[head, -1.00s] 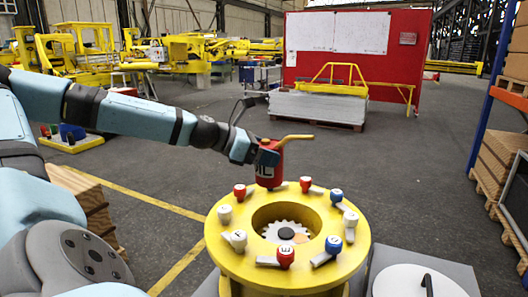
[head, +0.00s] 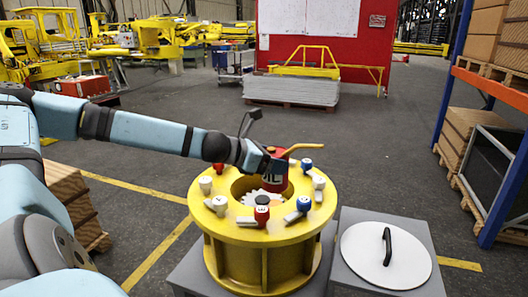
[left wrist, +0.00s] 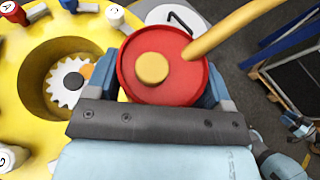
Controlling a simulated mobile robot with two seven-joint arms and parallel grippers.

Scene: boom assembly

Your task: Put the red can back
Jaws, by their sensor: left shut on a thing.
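The red can (head: 271,176) is an oil can with white lettering, a yellow spout and a yellow cap. My left gripper (head: 270,161) is shut on it and holds it upright at the right of the hole in the yellow ring stand (head: 230,235). The gripper hides part of the can, and I cannot tell whether the can touches the stand. In the left wrist view the red can (left wrist: 130,83) shows from above between the blue-grey fingers, with the stand's hole and a white gear (left wrist: 66,82) to its left.
Several red, white and blue knobs stand around the ring, including a blue one (head: 304,204) near the can. A round white lid (head: 385,255) with a black handle lies on a grey block at the right. Shelving stands farther right; open floor lies behind.

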